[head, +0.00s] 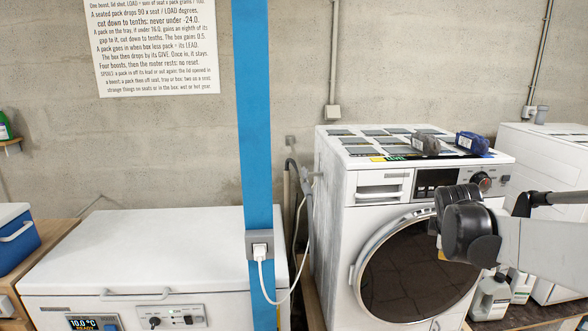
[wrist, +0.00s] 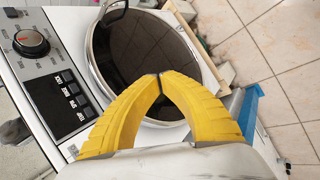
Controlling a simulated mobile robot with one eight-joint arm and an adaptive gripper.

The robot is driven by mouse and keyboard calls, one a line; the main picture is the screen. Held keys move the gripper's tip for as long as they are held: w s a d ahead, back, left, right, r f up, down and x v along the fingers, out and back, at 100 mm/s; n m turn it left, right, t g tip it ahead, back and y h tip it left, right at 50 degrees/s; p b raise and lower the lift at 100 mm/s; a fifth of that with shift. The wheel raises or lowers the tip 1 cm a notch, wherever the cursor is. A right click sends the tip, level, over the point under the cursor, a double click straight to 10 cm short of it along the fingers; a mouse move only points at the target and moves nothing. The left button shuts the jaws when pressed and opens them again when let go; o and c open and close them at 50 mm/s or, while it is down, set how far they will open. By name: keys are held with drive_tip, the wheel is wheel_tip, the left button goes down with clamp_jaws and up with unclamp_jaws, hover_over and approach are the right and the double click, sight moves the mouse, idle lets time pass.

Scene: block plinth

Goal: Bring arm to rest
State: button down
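My gripper (wrist: 160,76) shows in the wrist view with its two yellow fingers meeting at the tips, with nothing between them. Beyond the fingers are the round dark door (wrist: 150,60) and the control panel (wrist: 45,75) of a white washing machine. In the head view my arm reaches in from the right edge, in front of the washing machine (head: 335,215). The dark wrist part covers the right side of its door, and the fingers are mostly hidden there.
A grey pack (head: 426,144) and a blue pack (head: 472,142) lie on the machine's top among dark flat tiles. A white chest freezer (head: 150,245) stands left, behind a blue post (head: 256,110) with a plugged-in cable. Bottles (head: 490,298) stand low at right.

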drive_tip(key=s+a+f+m+y, duration=0.1)
drive_tip(key=s+a+m+y, duration=0.1)
drive_tip(key=s+a+m, duration=0.4)
drive_tip(key=s+a+f+m+t+y, duration=0.1)
drive_tip(key=s+a+m, duration=0.4)
drive_tip(key=s+a, duration=1.2)
drive_tip(key=shift+s+a+f+m+y, duration=0.35)
drive_tip(key=shift+a+f+y, duration=0.25)
drive_tip(key=shift+a+y, duration=0.4)
drive_tip(key=shift+w, duration=0.1)
